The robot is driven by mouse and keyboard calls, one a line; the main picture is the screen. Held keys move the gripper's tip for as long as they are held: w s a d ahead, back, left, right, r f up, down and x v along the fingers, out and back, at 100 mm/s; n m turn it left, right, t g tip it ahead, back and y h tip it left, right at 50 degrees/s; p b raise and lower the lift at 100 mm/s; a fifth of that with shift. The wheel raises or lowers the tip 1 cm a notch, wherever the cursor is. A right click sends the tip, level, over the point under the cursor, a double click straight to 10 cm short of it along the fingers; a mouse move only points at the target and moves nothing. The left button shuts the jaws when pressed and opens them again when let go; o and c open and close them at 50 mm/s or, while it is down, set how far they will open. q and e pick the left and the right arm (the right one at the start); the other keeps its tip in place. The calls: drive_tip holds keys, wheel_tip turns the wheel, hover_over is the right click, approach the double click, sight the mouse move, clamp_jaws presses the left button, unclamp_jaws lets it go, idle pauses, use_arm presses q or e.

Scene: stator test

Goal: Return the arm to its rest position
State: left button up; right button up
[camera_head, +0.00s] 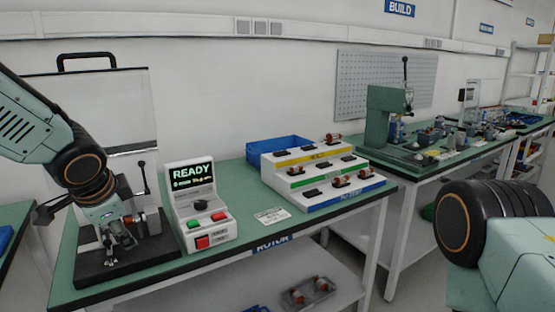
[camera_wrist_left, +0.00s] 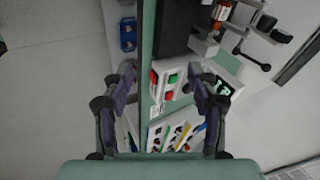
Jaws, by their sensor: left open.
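My left arm comes in from the left, and its left gripper (camera_head: 118,238) hangs over the front of the black test fixture base (camera_head: 100,272). In the left wrist view the left gripper (camera_wrist_left: 165,85) has its fingers wide apart with nothing between them. A copper-coloured part (camera_wrist_left: 222,10) sits in the fixture at the top of the wrist view. The test unit (camera_head: 205,215) beside the fixture shows READY on its screen and has green and red buttons. My right arm shows at the right edge; its gripper is out of view.
A stepped rack (camera_head: 345,200) with several copper-and-black parts stands on the green bench, with a blue bin (camera_head: 262,150) behind it. A lower shelf holds a tray (camera_head: 308,292). A second bench with a green press (camera_head: 380,125) stands to the right. An aisle lies between them.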

use_arm(q)
drive_tip(key=s+d+f+n+h, duration=0.2)
drive_tip(key=s+d+f+n, duration=0.2)
drive_tip(key=f, duration=0.5)
drive_tip(key=s+d+f+n+h, duration=0.2)
drive_tip(key=s+d+f+n, duration=0.2)
drive_tip(key=f, duration=0.5)
drive_tip(key=s+f+n+g, duration=0.1)
drive_tip(key=s+f+g, duration=0.1)
drive_tip(key=s+f, duration=0.3)
drive_tip(key=s+a+f+n+g+y, duration=0.1)
drive_tip(key=s+f, duration=0.5)
drive_tip(key=s, duration=0.7)
drive_tip(key=s+f+n+g+y, duration=0.1)
drive_tip(key=s+f+g, duration=0.2)
drive_tip(key=s+f, duration=0.3)
drive_tip(key=s, duration=0.3)
drive_tip(key=shift+s+a+f, duration=0.25)
